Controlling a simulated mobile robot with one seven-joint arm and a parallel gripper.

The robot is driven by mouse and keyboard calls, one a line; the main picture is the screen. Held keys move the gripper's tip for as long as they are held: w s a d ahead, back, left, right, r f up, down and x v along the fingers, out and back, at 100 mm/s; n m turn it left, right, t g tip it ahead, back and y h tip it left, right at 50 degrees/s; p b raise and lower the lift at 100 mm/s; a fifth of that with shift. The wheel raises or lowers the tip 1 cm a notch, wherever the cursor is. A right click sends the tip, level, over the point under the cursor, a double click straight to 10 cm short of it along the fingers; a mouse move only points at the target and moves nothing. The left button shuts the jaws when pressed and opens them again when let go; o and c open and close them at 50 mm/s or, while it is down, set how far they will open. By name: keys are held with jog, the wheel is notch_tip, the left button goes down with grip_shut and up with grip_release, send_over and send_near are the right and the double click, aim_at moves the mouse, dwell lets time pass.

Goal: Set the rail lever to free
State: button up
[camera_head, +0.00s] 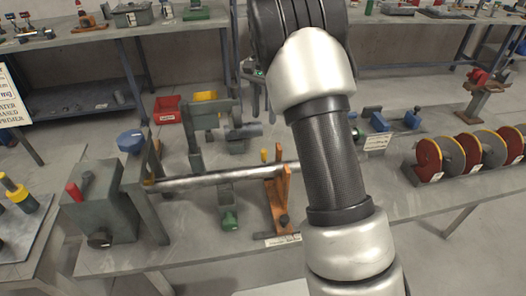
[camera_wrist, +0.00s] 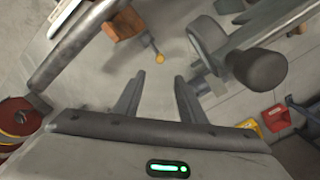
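The picture does not label the rail lever. A yellow-tipped lever (camera_head: 264,156) stands beside the orange wooden support (camera_head: 283,200) on the bench. In the wrist view, a yellow knob (camera_wrist: 159,58) on a short stalk sits by an orange block (camera_wrist: 124,22), ahead of my fingertips. A red-handled lever (camera_head: 74,191) is on the grey box (camera_head: 103,215) at the left. A green knob (camera_head: 230,222) is low under the steel bar (camera_head: 215,178). My gripper (camera_wrist: 156,88) is open and empty, apart from the yellow knob. In the head view my arm mostly hides it.
A grey post with a dark cylinder (camera_wrist: 255,70) stands close right of my fingers in the wrist view; the bar (camera_wrist: 80,45) runs at the left. Red and yellow bins (camera_head: 167,110) stand behind. Red and grey discs (camera_head: 429,160) stand at the right of the bench (camera_head: 180,245).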

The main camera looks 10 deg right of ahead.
aim_at(264, 150)
notch_tip(264, 150, down, 16)
jog(key=shift+f+b, duration=0.1)
jog(key=shift+b, duration=0.9)
grip_shut()
